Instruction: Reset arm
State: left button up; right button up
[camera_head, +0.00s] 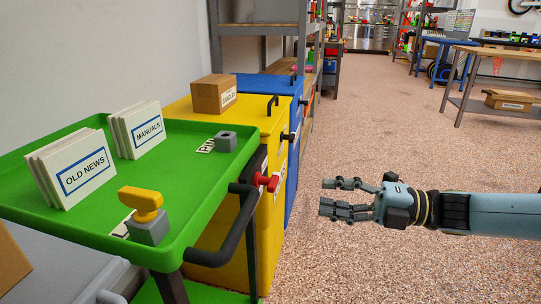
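My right gripper (328,196) reaches in from the right side of the head view. It hangs over the speckled floor to the right of the green cart. Its fingers point left and are spread apart, with nothing between them. My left gripper does not show in this view.
A green tray cart (190,165) at left holds two white file stacks, a yellow-handled grey block (145,215) and a small grey block (225,141). A black handle (240,220) and red knob (267,182) stick out toward my gripper.

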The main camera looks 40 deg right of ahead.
jog(key=s+d+f+m+g+h+p, duration=0.1)
jog(key=s+f+m+g+h+p, duration=0.1)
jog(key=s+f+m+h+p, duration=0.6)
jog(key=s+d+f+m+g+h+p, duration=0.15)
jog(key=s+f+m+h, duration=0.25)
jog(key=f+m, duration=0.75)
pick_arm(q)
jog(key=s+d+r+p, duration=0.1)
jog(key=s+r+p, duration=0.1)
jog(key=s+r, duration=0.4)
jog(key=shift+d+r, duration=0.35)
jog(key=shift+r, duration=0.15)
pick_arm(e)
jog(key=s+a+f+m+g, duration=0.2)
jog(key=s+f, duration=0.3)
jog(key=s, duration=0.4)
jog(key=s+a+f+m+g, duration=0.2)
jog(key=s+a+f+g, duration=0.1)
jog(key=s, duration=0.6)
jog(key=s+a+f+m+g, duration=0.2)
jog(key=s+a+f+g, duration=0.1)
jog(key=s+f+g, duration=0.2)
jog(key=s+f, duration=0.2)
jog(key=s, duration=0.2)
jog(key=shift+s+a+h, duration=0.15)
jog(key=shift+a+h, duration=0.1)
jog(key=shift+h, duration=0.05)
